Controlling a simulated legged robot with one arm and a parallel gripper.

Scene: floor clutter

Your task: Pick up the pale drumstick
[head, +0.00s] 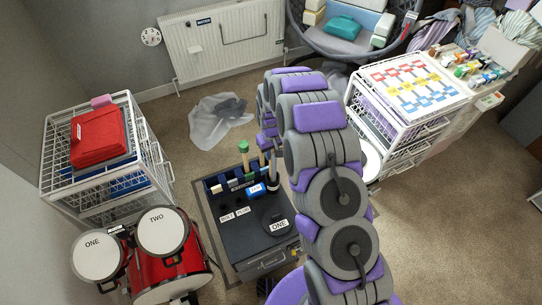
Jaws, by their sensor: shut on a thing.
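Several upright sticks stand at that rack, including a pale one with a green top (244,158). A thin pale stick, the pale drumstick as far as I can tell (273,164), stands upright at the right. My grey and purple arm reaches over from the lower right. My gripper (268,143) is at its far end, just above the sticks and partly hidden by my arm. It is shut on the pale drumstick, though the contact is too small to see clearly.
A red drum set (165,267) stands at the left front. A white wire rack (88,184) with a red case is behind it. White drawers (408,106) stand at the right. A crumpled clear bag (215,124) lies near the radiator (224,48). Carpet at lower right is clear.

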